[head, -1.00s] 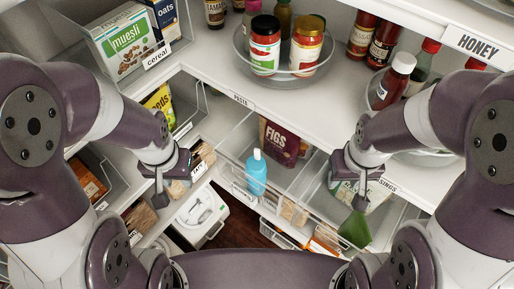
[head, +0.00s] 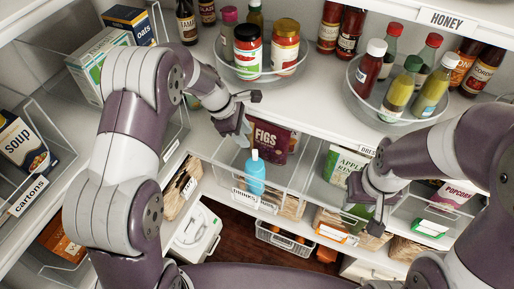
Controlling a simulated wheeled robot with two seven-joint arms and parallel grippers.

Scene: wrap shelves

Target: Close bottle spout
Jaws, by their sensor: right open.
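A blue bottle (head: 254,178) with a narrow, lighter top stands upright in a clear bin on the lower shelf, in the middle of the head view. The state of its spout is too small to tell. My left gripper (head: 244,118) is above the bottle and slightly to its left, apart from it, near the upper shelf's front edge. Its finger gap is unclear. My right gripper (head: 376,222) is open, to the right of the bottle and lower in the picture, in front of the bins. A dark green thing (head: 358,212) shows beside it.
A purple figs bag (head: 268,137) stands behind the bottle. Clear bins with packets, including an Applin-labelled bag (head: 341,166), flank it. Above, two round clear trays hold jars and bottles (head: 285,45). The upper shelf edge (head: 320,130) overhangs the bins.

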